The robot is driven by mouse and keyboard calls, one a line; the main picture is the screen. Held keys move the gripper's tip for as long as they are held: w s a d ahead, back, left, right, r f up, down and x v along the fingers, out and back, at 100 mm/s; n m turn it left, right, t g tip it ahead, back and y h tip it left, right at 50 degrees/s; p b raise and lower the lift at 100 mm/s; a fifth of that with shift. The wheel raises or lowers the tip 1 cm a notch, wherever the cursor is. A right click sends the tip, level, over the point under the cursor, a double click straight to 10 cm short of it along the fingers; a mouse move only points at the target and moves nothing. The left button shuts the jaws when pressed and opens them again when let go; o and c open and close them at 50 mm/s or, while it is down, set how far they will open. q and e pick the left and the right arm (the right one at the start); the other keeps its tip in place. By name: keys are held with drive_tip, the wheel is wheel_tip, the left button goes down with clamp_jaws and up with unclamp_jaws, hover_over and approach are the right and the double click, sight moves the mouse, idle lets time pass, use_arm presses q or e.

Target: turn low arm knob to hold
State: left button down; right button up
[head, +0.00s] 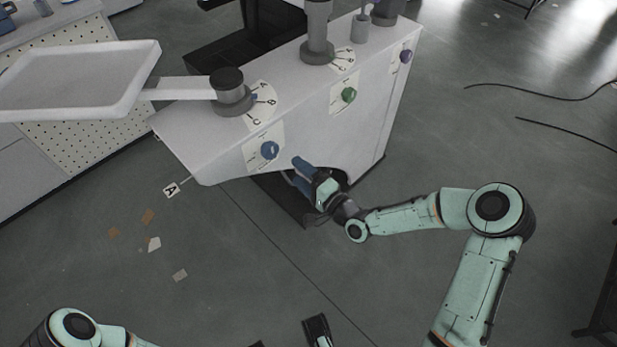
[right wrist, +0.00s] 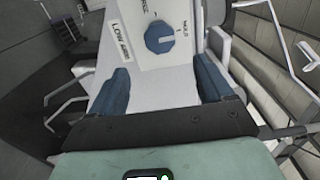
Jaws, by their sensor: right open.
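The low arm knob (head: 270,150) is a round blue knob on a white label plate on the front of the white housing. In the right wrist view the knob (right wrist: 159,37) sits beyond the fingertips, roughly centred between them, beside a "LOW ARM" label (right wrist: 121,42). Small words stand above and to the right of it; a pale mark shows on its face, but its exact setting is hard to read. My right gripper (head: 298,172) is open and empty, just below and right of the knob in the head view, its blue fingers apart from it.
A green knob (head: 349,95) and a purple knob (head: 405,56) sit further right on the same housing. A pale tray (head: 75,78) on an arm juts out left from a dark column cap (head: 229,88). The floor in front is mostly clear, with scraps.

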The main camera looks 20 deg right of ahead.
use_arm(q)
drive_tip(key=shift+s+d+r, duration=0.15)
drive_tip(key=shift+s+r, duration=0.15)
drive_tip(key=shift+s, duration=0.1)
use_arm(e)
drive_tip(key=v, duration=0.2)
drive_tip(key=shift+s+d, duration=0.1)
drive_tip(key=shift+s, duration=0.2)
use_arm(q)
drive_tip(key=shift+r, duration=0.1)
use_arm(e)
drive_tip(key=shift+f, duration=0.1)
